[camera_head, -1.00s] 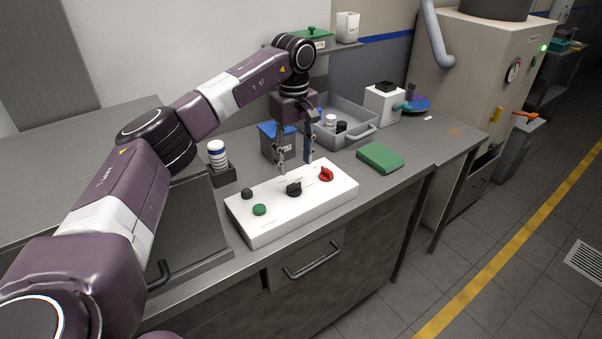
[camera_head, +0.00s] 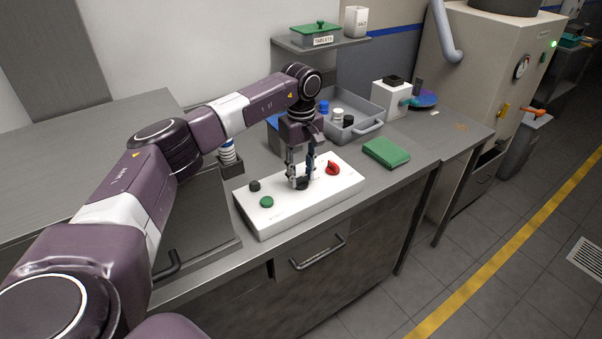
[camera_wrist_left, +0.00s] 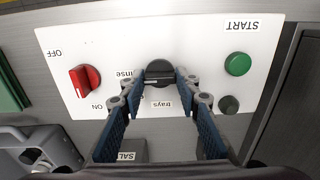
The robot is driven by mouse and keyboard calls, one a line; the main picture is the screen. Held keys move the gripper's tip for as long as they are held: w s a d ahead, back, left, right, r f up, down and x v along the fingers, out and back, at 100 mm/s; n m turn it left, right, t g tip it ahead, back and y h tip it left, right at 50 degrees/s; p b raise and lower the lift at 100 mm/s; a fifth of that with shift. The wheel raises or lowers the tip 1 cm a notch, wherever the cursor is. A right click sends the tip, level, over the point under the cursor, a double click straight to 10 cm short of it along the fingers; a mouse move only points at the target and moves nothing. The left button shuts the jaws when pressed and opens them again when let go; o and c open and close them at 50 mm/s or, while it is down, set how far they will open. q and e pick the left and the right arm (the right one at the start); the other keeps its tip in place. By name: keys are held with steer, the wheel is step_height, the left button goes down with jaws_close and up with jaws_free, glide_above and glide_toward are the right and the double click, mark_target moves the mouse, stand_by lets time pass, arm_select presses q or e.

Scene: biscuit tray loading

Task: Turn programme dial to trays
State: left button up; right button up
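The white control panel (camera_head: 325,195) lies on the counter, with a black programme dial (camera_wrist_left: 160,72) near its middle. In the left wrist view the word "trays" shows below the dial, and a partly hidden "inse" to its left. My left gripper (camera_head: 301,180) points down over the panel, its fingertips on either side of the dial. In the left wrist view the gripper (camera_wrist_left: 160,88) looks open, with small gaps beside the dial; contact is not clear. The fingers hide much of the dial in the head view. My right gripper is out of view.
On the panel are a red ON/OFF switch (camera_wrist_left: 84,80), a green START button (camera_wrist_left: 238,64) and a small dark knob (camera_wrist_left: 229,104). A green folded cloth (camera_head: 386,152) lies right of the panel. A grey bin (camera_head: 361,109) with bottles stands behind.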

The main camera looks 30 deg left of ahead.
arm_select(q)
steer(key=c, duration=0.4)
steer(key=shift+c, duration=0.2)
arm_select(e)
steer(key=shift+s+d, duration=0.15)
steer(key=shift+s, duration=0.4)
arm_select(q)
steer(key=shift+n, duration=0.3)
steer(key=n, duration=0.2)
steer(key=shift+r+n, duration=0.1)
steer(key=shift+n, duration=0.2)
steer(key=n, duration=0.5)
steer(key=shift+p, duration=0.3)
steer(key=n, duration=0.5)
steer(key=shift+n+p, duration=0.4)
steer(key=shift+n, duration=1.9)
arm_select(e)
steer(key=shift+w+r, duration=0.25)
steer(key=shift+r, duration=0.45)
arm_select(q)
steer(key=shift+w, duration=0.1)
